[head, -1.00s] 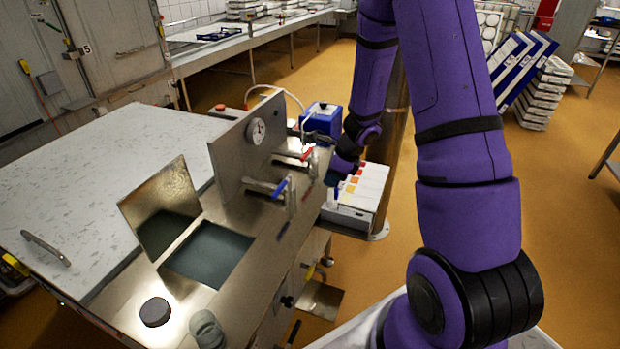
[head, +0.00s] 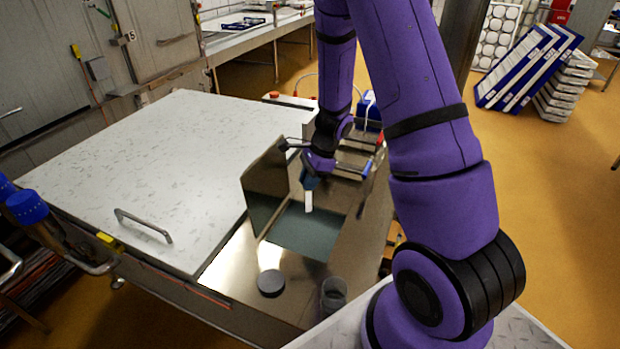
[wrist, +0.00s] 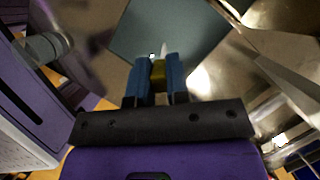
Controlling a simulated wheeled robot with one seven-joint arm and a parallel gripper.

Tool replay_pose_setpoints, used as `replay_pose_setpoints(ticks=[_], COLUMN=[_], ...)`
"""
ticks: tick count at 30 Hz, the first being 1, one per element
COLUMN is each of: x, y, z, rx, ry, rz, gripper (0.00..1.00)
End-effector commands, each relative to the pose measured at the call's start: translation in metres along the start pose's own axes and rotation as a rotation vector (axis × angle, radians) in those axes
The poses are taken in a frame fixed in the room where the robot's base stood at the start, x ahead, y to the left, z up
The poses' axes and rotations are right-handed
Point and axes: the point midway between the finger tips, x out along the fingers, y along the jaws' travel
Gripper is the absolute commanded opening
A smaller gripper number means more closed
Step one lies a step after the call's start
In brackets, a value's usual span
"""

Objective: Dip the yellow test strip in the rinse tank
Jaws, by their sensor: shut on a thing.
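My gripper (head: 311,184) is above the open rinse tank (head: 300,236), pointing down. Its blue fingers (wrist: 158,80) are shut on the test strip, whose yellow part (wrist: 158,70) shows between them in the wrist view. The strip's white lower end (head: 309,202) hangs below the fingers in the head view. The strip looks apart from the dark liquid, though its exact height is hard to tell. The tank's opening also fills the top middle of the wrist view (wrist: 140,30).
A raised metal flap (head: 262,185) stands at the tank's left edge. A black round cap (head: 270,283) and a grey cup (head: 333,293) stand on the steel top in front. A large white lid (head: 170,170) with a handle lies left. Taps stand behind the tank.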

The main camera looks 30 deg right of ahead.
Motion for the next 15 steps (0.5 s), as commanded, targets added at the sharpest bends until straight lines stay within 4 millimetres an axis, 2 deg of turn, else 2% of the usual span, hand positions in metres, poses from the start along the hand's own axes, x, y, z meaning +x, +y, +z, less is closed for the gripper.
replay_pose_setpoints(ticks=[5,15], x=[0.005,0.029], y=[0.001,0.001], z=[-0.002,-0.011], rx=[-0.006,-0.005], ry=[0.000,-0.001], rz=[0.005,0.004], gripper=[0.00,0.00])
